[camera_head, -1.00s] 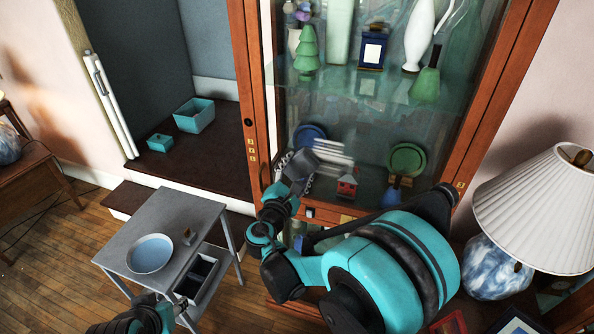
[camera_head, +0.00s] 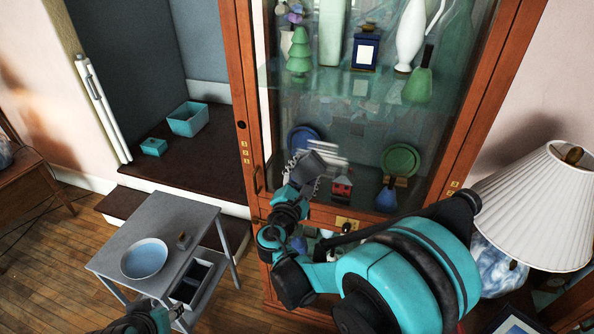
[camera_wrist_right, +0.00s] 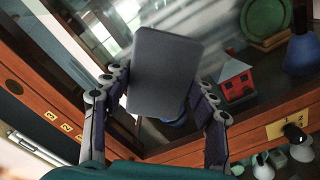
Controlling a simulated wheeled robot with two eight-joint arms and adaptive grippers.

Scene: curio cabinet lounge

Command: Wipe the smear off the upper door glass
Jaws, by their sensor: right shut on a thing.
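The smear (camera_head: 328,152) is a set of whitish streaks on the upper door glass (camera_head: 345,118) of the wooden cabinet, in front of the lower shelf. It also shows as pale streaks in the right wrist view (camera_wrist_right: 212,58), partly hidden by the pad. My right gripper (camera_head: 305,172) is shut on a dark grey rectangular pad (camera_wrist_right: 164,72), with one finger on each side. The pad is at the smear's left part; I cannot tell whether it touches the glass. Part of my left arm shows at the bottom left of the head view; its gripper is not visible.
Behind the glass are a red house (camera_head: 342,187), a green plate (camera_head: 400,160) and several vases. A door handle (camera_head: 256,180) is at the left frame. A lamp (camera_head: 535,205) stands close at right. A grey cart (camera_head: 190,222) with a bowl (camera_head: 145,258) stands at left.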

